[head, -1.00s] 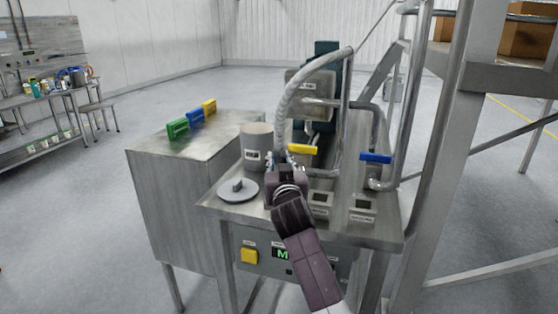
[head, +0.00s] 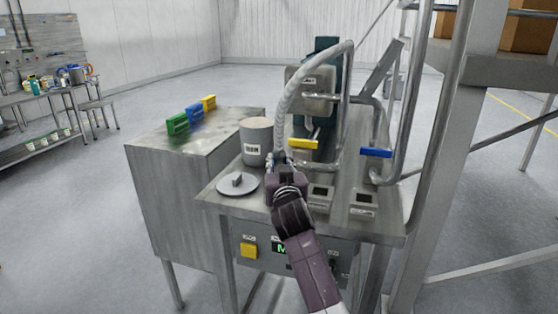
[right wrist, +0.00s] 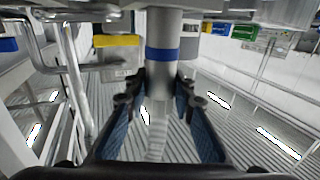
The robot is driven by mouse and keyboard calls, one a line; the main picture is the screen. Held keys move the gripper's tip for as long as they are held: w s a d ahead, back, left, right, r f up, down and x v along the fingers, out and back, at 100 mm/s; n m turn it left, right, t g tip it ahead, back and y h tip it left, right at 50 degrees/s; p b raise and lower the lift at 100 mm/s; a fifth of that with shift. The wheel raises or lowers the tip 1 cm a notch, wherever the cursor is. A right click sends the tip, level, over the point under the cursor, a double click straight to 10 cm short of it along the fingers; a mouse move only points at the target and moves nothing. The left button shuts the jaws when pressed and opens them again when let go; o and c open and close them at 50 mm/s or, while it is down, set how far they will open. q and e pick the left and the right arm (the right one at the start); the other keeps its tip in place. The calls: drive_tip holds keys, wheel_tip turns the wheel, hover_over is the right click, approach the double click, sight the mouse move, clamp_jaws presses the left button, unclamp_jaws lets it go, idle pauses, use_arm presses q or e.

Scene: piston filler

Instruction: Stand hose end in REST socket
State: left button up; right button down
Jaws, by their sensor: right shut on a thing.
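A ribbed grey hose (head: 288,100) arches from the filler down to my right gripper (head: 280,163). The gripper is shut on the hose end (right wrist: 162,58), a pale tube with a blue band, seen between the fingers in the right wrist view. The hose end's tip is hidden in the head view. Two small grey socket blocks with dark square tops stand on the steel table, a left one (head: 320,197) and a right one (head: 363,203), right of the gripper. Their labels are too small to read, so I cannot tell which is REST. My left gripper is not in view.
A grey canister (head: 256,140) and a round lid (head: 238,184) are left of the gripper. The filler has yellow (head: 303,144) and blue (head: 376,152) valve handles. A steel cabinet (head: 170,150) stands left; a steel frame (head: 448,160) stands right.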

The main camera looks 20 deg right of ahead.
drive_tip(key=shift+f, duration=0.25)
drive_tip(key=c, duration=1.6)
unclamp_jaws()
drive_tip(key=shift+f, duration=0.1)
wheel_tip(320, 180, up, 13)
drive_tip(key=p, duration=1)
drive_tip(key=shift+p, duration=0.4)
